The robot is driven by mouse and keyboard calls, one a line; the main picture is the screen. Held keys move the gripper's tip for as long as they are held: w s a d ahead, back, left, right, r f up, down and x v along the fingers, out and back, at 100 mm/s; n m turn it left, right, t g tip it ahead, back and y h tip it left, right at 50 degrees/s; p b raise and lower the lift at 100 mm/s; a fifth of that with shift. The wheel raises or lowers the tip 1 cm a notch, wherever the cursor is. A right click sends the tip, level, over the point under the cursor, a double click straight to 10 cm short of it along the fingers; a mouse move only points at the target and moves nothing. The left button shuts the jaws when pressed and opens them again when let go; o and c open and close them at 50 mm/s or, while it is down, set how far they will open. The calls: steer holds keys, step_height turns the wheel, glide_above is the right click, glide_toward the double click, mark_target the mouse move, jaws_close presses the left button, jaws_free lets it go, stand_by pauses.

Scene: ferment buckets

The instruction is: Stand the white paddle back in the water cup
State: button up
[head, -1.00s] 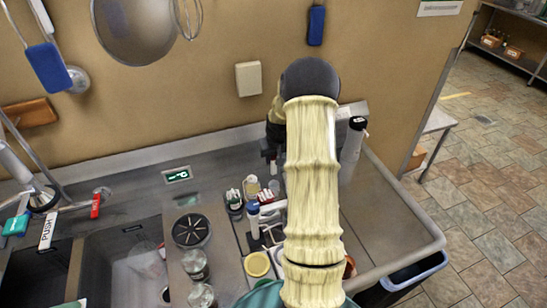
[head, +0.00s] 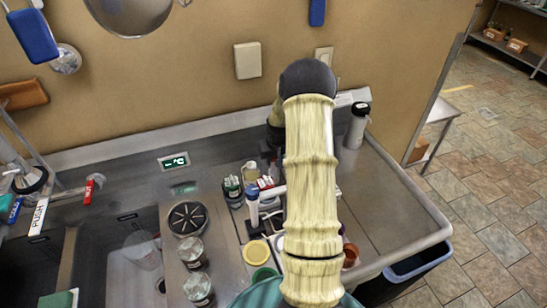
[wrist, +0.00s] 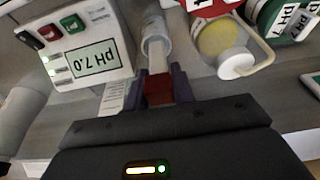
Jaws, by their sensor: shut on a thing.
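In the wrist view, my gripper (wrist: 159,82) is shut on a dark red part of a slim piece, with a finger on each side. From that red part a pale, narrow shaft, which looks like the white paddle (wrist: 158,60), runs away from the fingers. It lines up with the mouth of a narrow, clear cup (wrist: 154,24), which looks like the water cup. The paddle's far end meets or overlaps the cup's rim; I cannot tell how deep it sits inside. In the head view my arm hides the gripper, the paddle and the cup.
A jar with yellow contents (wrist: 216,42) and green-labelled bottles (wrist: 285,20) crowd the right. In the head view, the drainboard (head: 385,205) right of my arm is mostly bare.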

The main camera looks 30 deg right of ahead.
steer(key=shift+f+b, duration=0.65)
steer(key=shift+f, duration=0.6)
steer(key=o, duration=1.5)
steer(key=shift+r+p, duration=1.95)
steer(key=shift+r, duration=1.15)
steer(key=shift+a, duration=0.1)
